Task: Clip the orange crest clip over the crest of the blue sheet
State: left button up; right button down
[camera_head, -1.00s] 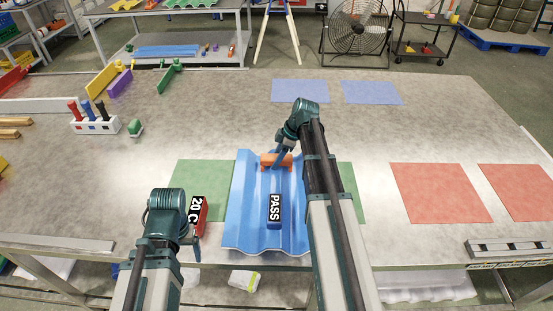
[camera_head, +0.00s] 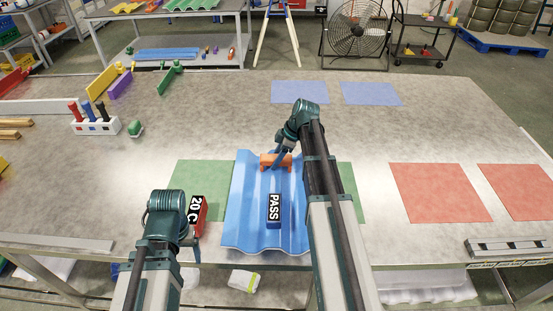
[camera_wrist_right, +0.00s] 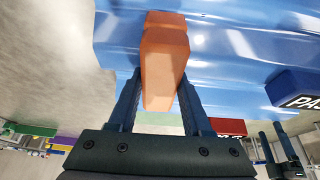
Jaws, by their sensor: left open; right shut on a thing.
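The blue corrugated sheet (camera_head: 240,215) lies over the green mat (camera_head: 190,175) near the table's front edge. The orange crest clip (camera_head: 275,160) is at the sheet's far part, by a crest. It also shows in the right wrist view (camera_wrist_right: 163,65) between the fingers, against the blue sheet (camera_wrist_right: 225,50). My right gripper (camera_head: 280,158) is shut on the clip. I cannot tell whether the clip is seated on the crest or just above it. My left gripper (camera_head: 190,240) is open and empty, left of the sheet, near a red block marked 20 C (camera_head: 198,212).
A blue block marked PASS (camera_head: 273,208) sits on the sheet. Red mats (camera_head: 440,192) lie to the right and blue mats (camera_head: 300,91) at the back. A white holder (camera_head: 95,127) with several tools and a green piece (camera_head: 135,129) stand at left. The table's middle is clear.

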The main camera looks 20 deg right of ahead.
jog(key=shift+s+a+f, duration=0.25)
jog(key=shift+s+f, duration=0.25)
jog(key=shift+s, duration=0.1)
jog(key=shift+c, duration=1.4)
grip_release()
jog(key=shift+r, duration=0.15)
jog(key=shift+r+p, duration=0.25)
jog(key=shift+p, duration=0.1)
jog(key=shift+w+p+v, duration=0.15)
jog(key=shift+p+v, duration=2.05)
jog(key=shift+v, duration=0.1)
jog(key=shift+w+p+v, duration=0.2)
jog(key=shift+p+v, duration=2)
jog(key=shift+v, duration=0.15)
jog(key=shift+w+p+v, duration=0.15)
jog(key=shift+p+v, duration=2.05)
jog(key=shift+v, duration=0.1)
jog(key=shift+d+f, duration=0.1)
jog(key=shift+d, duration=0.05)
jog(key=b+x, duration=1.1)
jog(key=x, duration=0.1)
jog(key=shift+w+d+f+b, duration=0.1)
jog(key=shift+w+f+b, duration=0.05)
jog(key=shift+f+b, duration=0.2)
jog(key=shift+r, duration=0.15)
